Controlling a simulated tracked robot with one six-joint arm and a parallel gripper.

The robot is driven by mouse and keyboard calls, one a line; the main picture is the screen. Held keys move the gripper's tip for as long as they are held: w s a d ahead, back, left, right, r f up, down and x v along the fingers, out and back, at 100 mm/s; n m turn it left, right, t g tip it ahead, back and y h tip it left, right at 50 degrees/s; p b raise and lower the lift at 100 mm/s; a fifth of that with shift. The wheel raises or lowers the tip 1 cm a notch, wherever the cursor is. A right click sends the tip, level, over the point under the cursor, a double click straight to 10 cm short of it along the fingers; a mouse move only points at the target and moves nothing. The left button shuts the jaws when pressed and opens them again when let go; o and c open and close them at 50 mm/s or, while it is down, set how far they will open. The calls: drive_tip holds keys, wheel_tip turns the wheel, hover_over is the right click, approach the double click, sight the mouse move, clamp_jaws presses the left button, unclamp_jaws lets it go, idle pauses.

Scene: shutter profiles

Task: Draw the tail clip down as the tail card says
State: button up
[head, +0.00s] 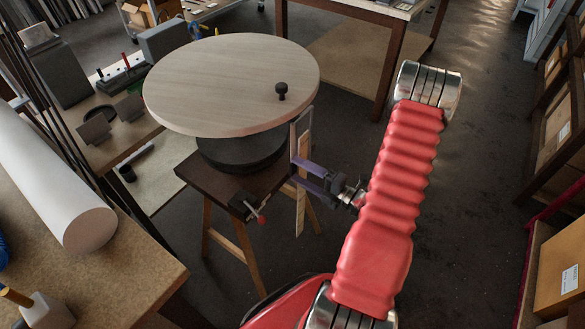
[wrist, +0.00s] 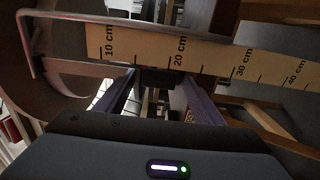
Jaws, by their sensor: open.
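A pale measuring strip (head: 302,185) hangs upright beside the round-topped stand. In the wrist view the strip (wrist: 215,58) runs across the picture, with marks from 10 cm at left to 40 cm at right. My gripper (head: 293,168) is open beside the strip; in the wrist view its purple fingers (wrist: 161,78) point at the strip. A dark block (wrist: 158,80) shows between the fingertips, near the marks between 10 and 20 cm. It may be the tail clip; I cannot tell whether the fingers touch it. I cannot make out a tail card.
A round wooden top (head: 220,80) with a dark knob (head: 281,90) overhangs near the gripper. A metal bar (wrist: 28,45) bends around the strip's low end. The dark floor at right is clear.

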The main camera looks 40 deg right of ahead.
drive_tip(key=shift+x, duration=1.4)
drive_tip(key=shift+c, duration=0.2)
